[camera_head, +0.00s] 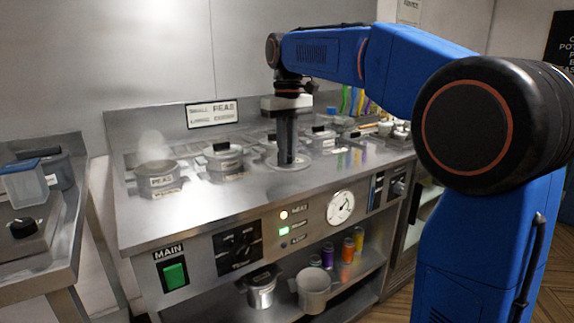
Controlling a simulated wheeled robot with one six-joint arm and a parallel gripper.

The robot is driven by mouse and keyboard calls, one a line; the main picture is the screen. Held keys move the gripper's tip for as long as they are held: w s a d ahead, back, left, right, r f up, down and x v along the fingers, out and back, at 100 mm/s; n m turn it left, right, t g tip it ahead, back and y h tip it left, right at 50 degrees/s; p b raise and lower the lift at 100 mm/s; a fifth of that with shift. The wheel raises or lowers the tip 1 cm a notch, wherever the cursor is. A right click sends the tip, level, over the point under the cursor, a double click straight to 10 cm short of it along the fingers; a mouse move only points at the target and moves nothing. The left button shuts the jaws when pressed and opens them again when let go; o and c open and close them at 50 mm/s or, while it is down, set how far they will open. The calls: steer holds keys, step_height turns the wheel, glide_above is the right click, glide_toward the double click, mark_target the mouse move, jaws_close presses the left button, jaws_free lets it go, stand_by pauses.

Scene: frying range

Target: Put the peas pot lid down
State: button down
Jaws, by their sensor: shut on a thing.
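The peas pot (160,182), labelled PEAS, stands at the left of the range top with no lid on it and steam rising above it. A round, flat silver lid (303,163) is low at the steel worktop, right of the pots. I cannot tell whether it rests on the surface. My gripper (286,160) points straight down over the lid and is shut on it. The fingers hide the lid's knob.
Another lidded pot (223,158) stands between the peas pot and my gripper, and more lidded pots (320,136) stand behind. Colored bottles and small items crowd the back right. The worktop's front strip (230,205) is clear.

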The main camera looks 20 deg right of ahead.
steer(key=shift+f, duration=1.9)
steer(key=shift+f, duration=0.1)
steer(key=c, duration=1.7)
jaws_free()
steer(key=shift+c, duration=0.2)
step_height(320, 180, up, 11)
steer(key=shift+r, duration=0.65)
steer(key=shift+s, duration=0.1)
